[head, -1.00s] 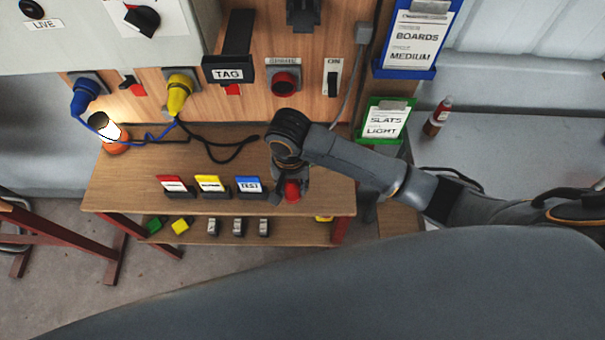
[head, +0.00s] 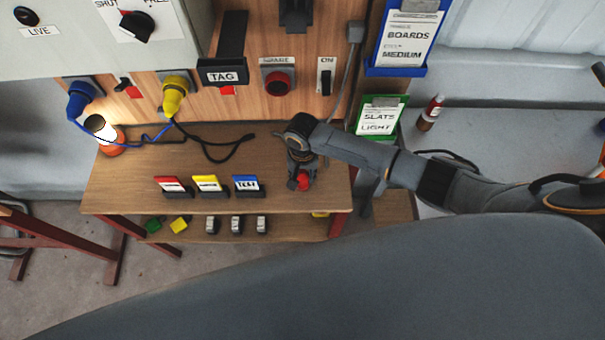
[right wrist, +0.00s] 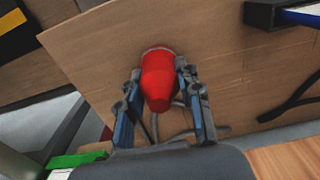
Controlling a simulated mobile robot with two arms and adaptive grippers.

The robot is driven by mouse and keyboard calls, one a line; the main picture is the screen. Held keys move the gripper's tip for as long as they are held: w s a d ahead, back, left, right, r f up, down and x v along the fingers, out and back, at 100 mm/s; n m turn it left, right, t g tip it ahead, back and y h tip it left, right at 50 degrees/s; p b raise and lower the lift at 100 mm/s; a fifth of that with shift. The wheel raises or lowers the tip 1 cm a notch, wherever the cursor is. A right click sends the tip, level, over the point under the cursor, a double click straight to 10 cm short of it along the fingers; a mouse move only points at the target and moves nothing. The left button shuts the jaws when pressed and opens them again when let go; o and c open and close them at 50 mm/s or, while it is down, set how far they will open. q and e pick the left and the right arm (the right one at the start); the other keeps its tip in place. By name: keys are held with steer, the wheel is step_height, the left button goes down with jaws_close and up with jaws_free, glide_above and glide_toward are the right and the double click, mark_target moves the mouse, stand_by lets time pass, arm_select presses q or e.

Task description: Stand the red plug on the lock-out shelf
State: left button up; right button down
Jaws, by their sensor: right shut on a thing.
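The red plug (head: 303,181) is at the right part of the wooden shelf (head: 120,190) in the head view. My right gripper (head: 301,177) is shut on it. In the right wrist view the plug (right wrist: 158,78) sits between the two fingers of the gripper (right wrist: 160,90), with a grey rim at its far end against the wood behind. I cannot tell whether the plug touches the shelf. A cable shows behind the fingers. My left gripper is not in view.
Red (head: 172,186), yellow (head: 209,185) and blue (head: 246,184) tags stand left of the plug. A lit lamp (head: 103,130) stands at the shelf's left end. A yellow plug (head: 174,92) hangs on the panel behind. The shelf between lamp and tags is mostly clear.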

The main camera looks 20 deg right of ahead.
steer(key=c, duration=0.9)
jaws_free()
step_height(320, 180, up, 12)
steer(key=shift+r+b, duration=0.1)
steer(key=shift+b, duration=0.3)
